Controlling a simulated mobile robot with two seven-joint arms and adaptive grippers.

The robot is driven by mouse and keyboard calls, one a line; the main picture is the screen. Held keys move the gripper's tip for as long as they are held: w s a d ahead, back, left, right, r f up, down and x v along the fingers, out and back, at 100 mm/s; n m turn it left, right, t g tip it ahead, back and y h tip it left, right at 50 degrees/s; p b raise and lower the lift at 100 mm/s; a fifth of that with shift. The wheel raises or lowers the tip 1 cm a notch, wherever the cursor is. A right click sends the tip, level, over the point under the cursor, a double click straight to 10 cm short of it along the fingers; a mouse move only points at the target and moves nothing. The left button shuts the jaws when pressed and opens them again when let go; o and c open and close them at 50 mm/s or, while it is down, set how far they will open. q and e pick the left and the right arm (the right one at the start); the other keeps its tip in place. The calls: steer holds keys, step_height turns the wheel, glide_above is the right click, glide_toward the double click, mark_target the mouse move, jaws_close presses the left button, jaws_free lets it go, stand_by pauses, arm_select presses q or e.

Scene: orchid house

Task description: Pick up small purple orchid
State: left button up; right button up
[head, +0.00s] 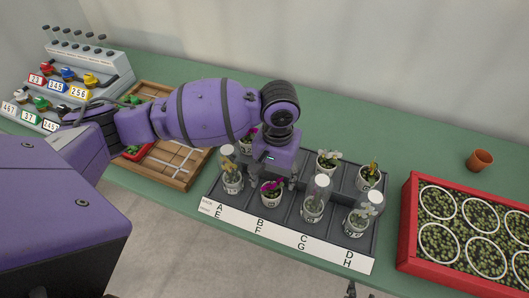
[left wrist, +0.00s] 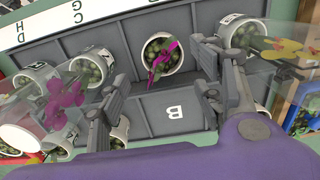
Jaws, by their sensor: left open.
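A small purple orchid (head: 271,187) stands in a white pot in the front row of the dark tray (head: 291,211), by letter F. In the left wrist view this orchid (left wrist: 163,58) shows from above, with magenta petals over the pot. Another purple orchid (head: 250,133) shows behind it, partly hidden by my left arm. My left gripper (head: 279,180) is over the tray, just behind the front purple orchid. In the left wrist view my gripper (left wrist: 166,92) has its fingers apart, nothing between them, over bare tray floor marked B.
Glass-domed pots (head: 313,203) stand right of the front orchid, and a domed yellow one (head: 231,172) stands left. A red crate (head: 411,222) is at the right, a brown pot (head: 480,160) behind it. A wooden tray (head: 178,166) lies left.

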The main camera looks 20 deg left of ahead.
mark_target(273, 192)
arm_select(q)
steer(key=f, duration=0.1)
steer(key=s+f, duration=0.1)
steer(key=shift+f, duration=0.4)
step_height(273, 192, down, 4)
steer(key=shift+w+f, duration=0.15)
steer(key=shift+f, duration=0.15)
steer(key=c, duration=1.3)
arm_select(e)
steer(key=shift+g, duration=0.4)
steer(key=shift+s+d+f, duration=0.1)
steer(key=shift+s+f, duration=0.25)
steer(key=shift+s, duration=0.35)
steer(key=shift+s+d+f, duration=0.15)
steer(key=shift+s+f, duration=0.25)
steer(key=shift+s, duration=0.3)
steer(key=shift+s+d+f, duration=0.1)
steer(key=shift+s+f, duration=0.25)
steer(key=shift+s, duration=0.35)
